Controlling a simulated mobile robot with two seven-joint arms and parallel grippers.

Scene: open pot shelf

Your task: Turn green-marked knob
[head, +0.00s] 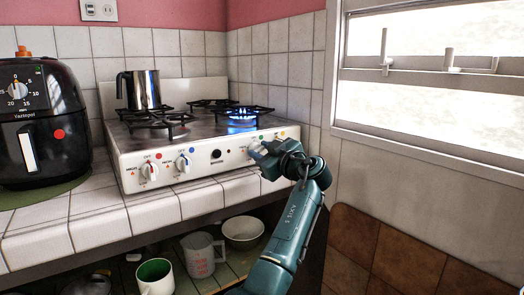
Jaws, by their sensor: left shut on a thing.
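The white stove (130,170) stands on the tiled counter, with knobs along its front panel. The green mark (256,142) shows on the right part of the panel, just above my left gripper (260,152). The gripper is shut on the green-marked knob below that mark; its jaws and wrist largely hide the knob, so its angle cannot be told. A blue flame (242,127) burns at the front right burner. My right gripper is not in view.
A red-marked knob (149,171) and a blue-marked knob (183,163) sit further left. A metal pot (143,89) stands on the back left burner. A black air fryer (40,125) is at left. Cups and a bowl (243,231) sit on the shelf below.

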